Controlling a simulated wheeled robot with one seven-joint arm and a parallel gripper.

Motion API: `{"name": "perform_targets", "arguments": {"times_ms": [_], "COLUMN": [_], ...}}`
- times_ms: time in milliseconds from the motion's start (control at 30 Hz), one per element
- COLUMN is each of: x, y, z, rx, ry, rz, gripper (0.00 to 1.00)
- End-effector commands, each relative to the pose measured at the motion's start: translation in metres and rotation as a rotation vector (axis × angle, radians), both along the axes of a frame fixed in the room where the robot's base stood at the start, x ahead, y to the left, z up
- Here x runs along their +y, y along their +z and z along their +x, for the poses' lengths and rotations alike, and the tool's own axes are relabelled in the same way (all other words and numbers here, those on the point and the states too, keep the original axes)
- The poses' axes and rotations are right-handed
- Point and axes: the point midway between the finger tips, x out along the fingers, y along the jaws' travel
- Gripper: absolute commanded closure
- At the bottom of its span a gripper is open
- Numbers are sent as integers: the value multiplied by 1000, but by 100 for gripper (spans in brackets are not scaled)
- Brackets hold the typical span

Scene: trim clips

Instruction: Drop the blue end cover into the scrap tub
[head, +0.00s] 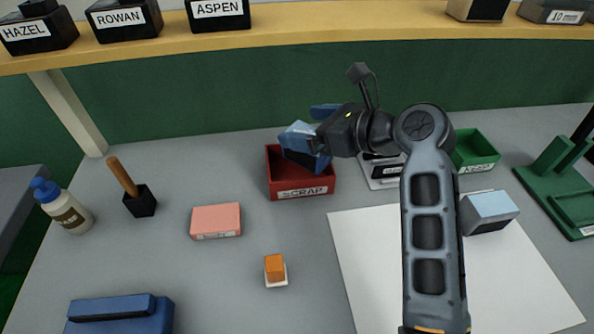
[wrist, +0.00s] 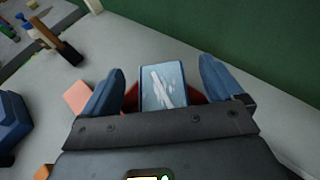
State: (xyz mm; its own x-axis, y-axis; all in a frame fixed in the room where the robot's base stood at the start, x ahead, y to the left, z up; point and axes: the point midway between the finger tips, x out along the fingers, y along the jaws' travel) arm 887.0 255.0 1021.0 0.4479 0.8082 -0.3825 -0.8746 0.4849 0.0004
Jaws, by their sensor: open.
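My gripper (head: 312,135) is over the red scrap tub (head: 301,191), with its two blue fingers spread. In the wrist view the open gripper (wrist: 163,85) has a light blue block with white scuffs, the blue end cover (wrist: 165,86), between its fingers. A gap shows on each side, so the fingers do not grip it. In the head view the cover (head: 296,131) shows partly behind the near finger, at the tub's opening. I cannot tell whether it rests in the tub or is still above its floor. Red tub walls (wrist: 131,98) show beside it in the wrist view.
Another light blue block (head: 489,211) sits on the white sheet (head: 370,260) at right. A green bin (head: 476,150) stands behind it. A pink box (head: 216,221), an orange block (head: 275,267) and a bottle (head: 66,210) are left. A yellow shelf (head: 300,34) runs above the back.

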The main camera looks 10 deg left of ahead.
Motion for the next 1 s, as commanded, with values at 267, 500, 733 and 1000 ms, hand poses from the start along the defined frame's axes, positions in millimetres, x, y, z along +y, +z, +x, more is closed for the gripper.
{"name": "perform_targets", "arguments": {"times_ms": [267, 500, 733, 1000], "x": [-4, -33, -57, -63], "y": [1, 14, 27, 30], "z": [-2, -17, -31, -35], "rx": [0, -1, -2, 0], "ry": [-1, -4, -1, 0], "rz": [0, 1, 0, 0], "gripper": [7, 7, 7, 7]}}
